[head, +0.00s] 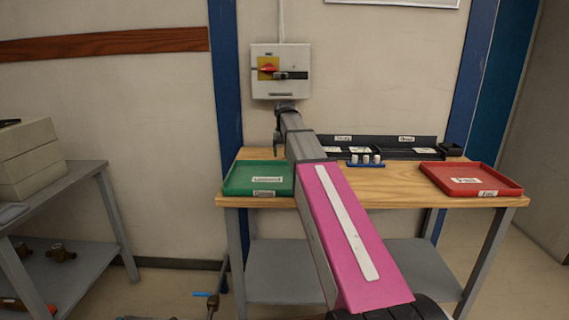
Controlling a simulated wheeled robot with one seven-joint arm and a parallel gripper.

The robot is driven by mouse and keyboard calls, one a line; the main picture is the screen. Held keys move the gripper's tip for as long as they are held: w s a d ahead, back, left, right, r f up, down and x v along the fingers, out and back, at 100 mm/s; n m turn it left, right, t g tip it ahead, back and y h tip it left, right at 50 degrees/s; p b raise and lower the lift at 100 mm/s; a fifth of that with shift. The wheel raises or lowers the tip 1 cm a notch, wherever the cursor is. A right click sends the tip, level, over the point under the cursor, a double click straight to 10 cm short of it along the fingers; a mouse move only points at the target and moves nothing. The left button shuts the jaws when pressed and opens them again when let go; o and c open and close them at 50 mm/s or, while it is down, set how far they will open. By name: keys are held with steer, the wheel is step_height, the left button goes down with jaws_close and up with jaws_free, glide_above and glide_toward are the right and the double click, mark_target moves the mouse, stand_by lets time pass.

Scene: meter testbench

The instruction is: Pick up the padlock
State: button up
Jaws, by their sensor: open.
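I cannot pick out a padlock with certainty. A light grey switch box (299,92) hangs on the wall above the bench, with a red knob (268,69) on a yellow plate. A small dark bar (292,76) sits to the right of the knob; I cannot tell what it is. My arm reaches forward over the wooden bench (390,187). My gripper (277,150) is small and partly hidden by the arm, hanging open below the box and above the back of the green tray (245,187). No object shows between its fingers.
A red tray (455,190) lies at the bench's right end. A black divided holder (365,150) stands along the back, with a blue rack of white pieces (365,160) before it. Bare wood lies between. A grey shelf (75,185) with boxes stands left.

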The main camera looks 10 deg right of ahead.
steer(key=shift+f, duration=1.4)
steer(key=c, duration=1)
steer(key=shift+r, duration=0.15)
steer(key=shift+c, duration=0.2)
steer(key=shift+r, duration=0.5)
step_height(320, 180, up, 2)
steer(key=shift+r, duration=0.25)
steer(key=s+a+r, duration=0.2)
steer(key=s+r, duration=0.5)
steer(key=s, duration=0.4)
steer(key=shift+s, duration=0.25)
